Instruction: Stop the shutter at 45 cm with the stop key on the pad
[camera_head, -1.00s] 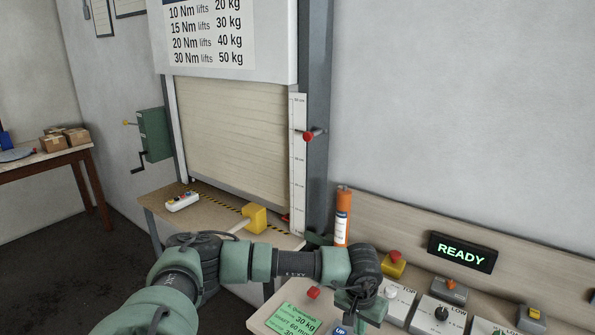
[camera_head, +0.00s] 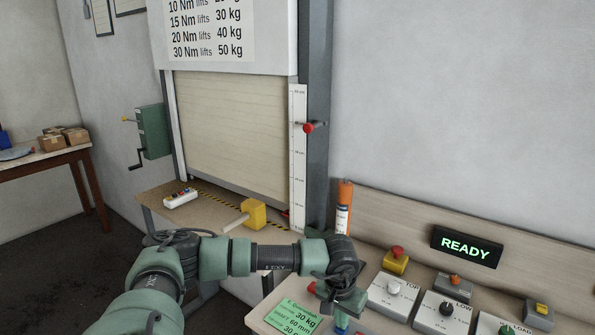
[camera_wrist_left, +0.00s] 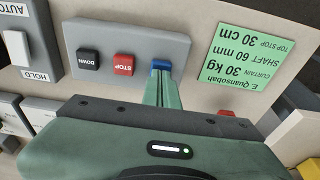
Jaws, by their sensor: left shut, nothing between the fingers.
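The grey pad (camera_wrist_left: 88,30) shows in the left wrist view with a black DOWN key (camera_wrist_left: 88,59), a red STOP key (camera_wrist_left: 124,65) and a blue key (camera_wrist_left: 161,65). My left gripper (camera_wrist_left: 161,76) is shut and empty, its tip at the blue key, beside the STOP key; I cannot tell whether it presses. In the head view, my left gripper (camera_head: 342,318) points down at the near edge of the console. The beige shutter (camera_head: 230,125) hangs low, its lower edge near the sill. A white scale (camera_head: 298,165) stands at its right; its small marks are hard to read.
A lit READY display (camera_head: 466,246) is on the console's back panel. A green label (camera_head: 297,318), an emergency button (camera_head: 397,256) and several switch boxes surround the gripper. An orange tube (camera_head: 344,208) stands behind it. A yellow block (camera_head: 253,212) lies on the sill.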

